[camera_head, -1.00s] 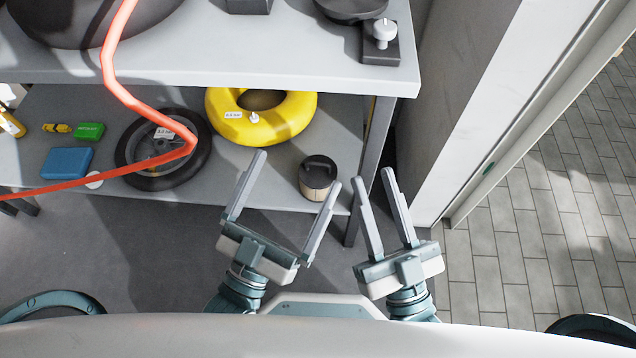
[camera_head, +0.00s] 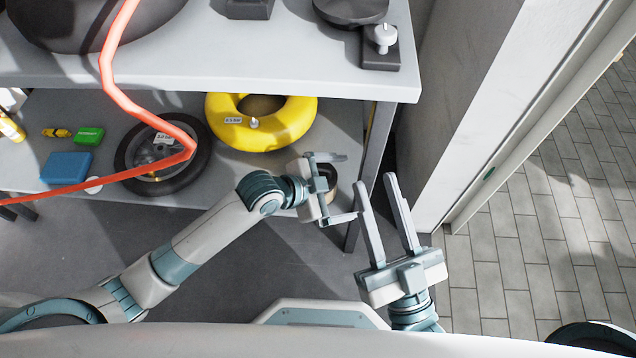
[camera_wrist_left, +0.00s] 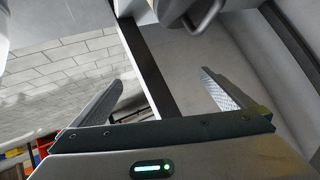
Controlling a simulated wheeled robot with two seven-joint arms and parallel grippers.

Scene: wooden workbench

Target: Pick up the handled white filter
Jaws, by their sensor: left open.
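The handled filter (camera_head: 331,174) stands on the lower shelf near its right end. It has a dark lid with a handle and a pale tan side, and my left gripper hides much of it in the head view. In the left wrist view a grey lid with a handle (camera_wrist_left: 188,12), likely the filter's, is cut off by the top edge. My left gripper (camera_head: 348,187) is open with nothing between its fingers; its fingers (camera_wrist_left: 162,78) also show apart in the wrist view. Contact with the filter cannot be told. My right gripper (camera_head: 375,181) is open and empty, right of the left one.
The upper shelf (camera_head: 200,70) overhangs the lower shelf (camera_head: 235,175). A shelf leg (camera_head: 374,150) stands just right of the filter. A yellow ring (camera_head: 290,125) and a black wheel (camera_head: 135,180) lie to the left. A red hose (camera_head: 110,75) hangs in front.

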